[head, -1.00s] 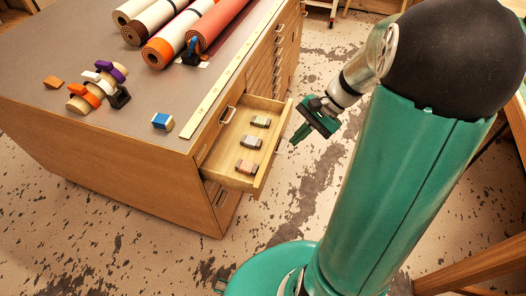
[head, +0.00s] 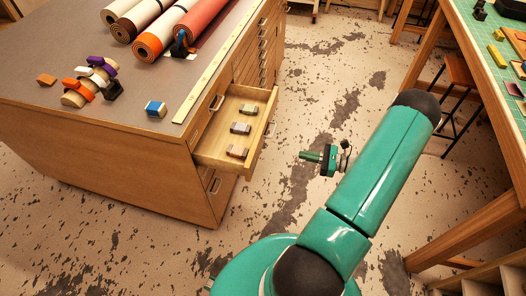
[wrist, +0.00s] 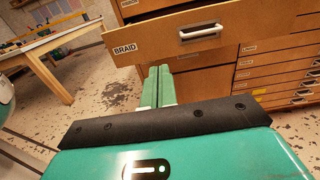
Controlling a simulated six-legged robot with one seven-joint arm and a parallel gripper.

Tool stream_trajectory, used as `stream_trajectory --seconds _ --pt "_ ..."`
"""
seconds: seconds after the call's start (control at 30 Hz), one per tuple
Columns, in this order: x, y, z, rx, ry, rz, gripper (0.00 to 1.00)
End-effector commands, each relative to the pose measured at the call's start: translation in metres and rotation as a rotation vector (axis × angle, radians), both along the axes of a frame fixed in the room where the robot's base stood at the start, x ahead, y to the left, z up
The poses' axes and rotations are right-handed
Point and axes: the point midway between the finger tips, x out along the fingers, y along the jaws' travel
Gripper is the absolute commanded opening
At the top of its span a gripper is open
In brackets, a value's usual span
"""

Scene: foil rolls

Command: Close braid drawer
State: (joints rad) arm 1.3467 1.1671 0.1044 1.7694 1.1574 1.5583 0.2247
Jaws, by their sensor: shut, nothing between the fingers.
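The braid drawer (head: 258,135) stands pulled out of the wooden cabinet in the head view. Three small braid bundles lie in a row inside it, one of them the middle bundle (head: 241,128). In the wrist view the drawer front (wrist: 200,35) carries a "BRAID" label and a metal handle (wrist: 201,32). My gripper (head: 304,156) is to the right of the drawer front, apart from it, with its fingers pointing toward it. In the wrist view its green fingers (wrist: 158,72) are together and empty, just below the lower edge of the drawer front.
The cabinet (head: 110,160) bears several rolls (head: 160,32), a blue and white block (head: 155,109) and colored straps on its top. A workbench (head: 480,90) with a stool (head: 462,75) stands at the right. The floor between is clear.

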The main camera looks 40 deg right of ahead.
Motion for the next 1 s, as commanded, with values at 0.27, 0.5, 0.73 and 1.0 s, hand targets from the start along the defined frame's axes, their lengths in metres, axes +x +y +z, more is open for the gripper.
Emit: stream_trajectory --seconds 0.27,0.5,0.73,1.0 --pt "0.017 0.010 -0.001 0.009 -0.004 -0.013 0.00" --pt "0.054 0.039 -0.001 0.009 -0.003 -0.011 0.00" --pt "0.089 0.068 -0.001 0.007 -0.004 -0.009 0.00" --pt "0.109 0.084 -0.001 0.006 -0.003 -0.010 0.00"
